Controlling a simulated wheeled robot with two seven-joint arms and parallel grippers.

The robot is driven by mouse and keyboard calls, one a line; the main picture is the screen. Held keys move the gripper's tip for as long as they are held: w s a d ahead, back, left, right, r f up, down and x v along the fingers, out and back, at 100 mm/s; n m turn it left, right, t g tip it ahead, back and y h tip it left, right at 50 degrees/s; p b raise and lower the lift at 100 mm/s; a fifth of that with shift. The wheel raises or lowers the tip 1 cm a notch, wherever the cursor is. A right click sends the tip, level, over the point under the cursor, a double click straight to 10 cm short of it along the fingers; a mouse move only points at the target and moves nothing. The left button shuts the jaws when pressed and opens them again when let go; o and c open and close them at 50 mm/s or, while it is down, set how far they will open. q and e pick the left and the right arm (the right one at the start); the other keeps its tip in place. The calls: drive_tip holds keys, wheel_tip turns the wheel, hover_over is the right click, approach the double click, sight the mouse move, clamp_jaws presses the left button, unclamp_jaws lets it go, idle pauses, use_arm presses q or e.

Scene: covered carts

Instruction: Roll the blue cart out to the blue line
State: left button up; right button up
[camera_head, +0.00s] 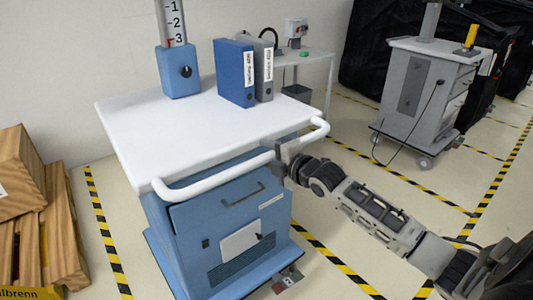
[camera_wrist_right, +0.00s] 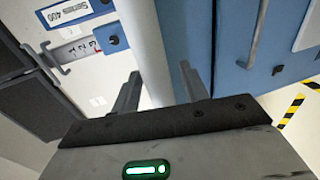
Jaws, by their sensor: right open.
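The blue cart (camera_head: 230,225) stands by the wall, with a white top (camera_head: 180,125) and a white handle bar (camera_head: 215,180) along its front edge. My right gripper (camera_head: 283,152) is at the right part of this bar. In the right wrist view its two fingers (camera_wrist_right: 160,88) are apart, with the white bar (camera_wrist_right: 148,45) running between them. I cannot tell whether either finger touches it. The cart's blue front (camera_wrist_right: 235,50) shows to the right there. My left gripper is out of view. No blue line shows on the floor.
A blue binder (camera_head: 235,72), a grey binder (camera_head: 264,72) and a blue-based post (camera_head: 179,72) stand on the cart. Wooden crates (camera_head: 35,215) are at left. A grey cart (camera_head: 420,90) stands back right. Yellow-black tape (camera_head: 330,258) marks the floor; open floor lies at right.

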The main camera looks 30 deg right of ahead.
drive_tip(key=shift+w+a+f, duration=0.1)
drive_tip(key=shift+w, duration=0.55)
clamp_jaws()
drive_tip(key=shift+s+f, duration=0.1)
